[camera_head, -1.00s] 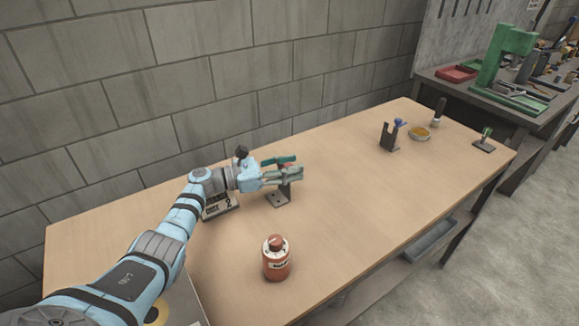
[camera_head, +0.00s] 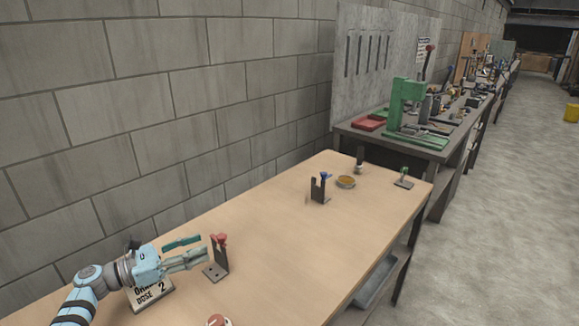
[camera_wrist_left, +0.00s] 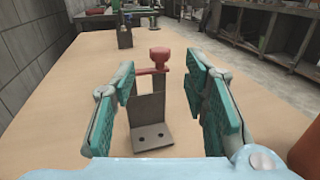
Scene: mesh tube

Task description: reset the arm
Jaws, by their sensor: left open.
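My left gripper (camera_head: 195,249) is open and empty above the table, just left of a dark metal bracket stand with a red-knobbed piece on top (camera_head: 219,240). In the left wrist view, the open teal-padded fingers (camera_wrist_left: 158,88) stand either side of the view, with the bracket (camera_wrist_left: 147,118) and its red knob (camera_wrist_left: 159,55) upright beyond, apart from both fingers. My right gripper is not in view.
An orange-red bottle (camera_head: 217,320) shows at the lower edge. The middle table (camera_head: 270,240) is clear.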

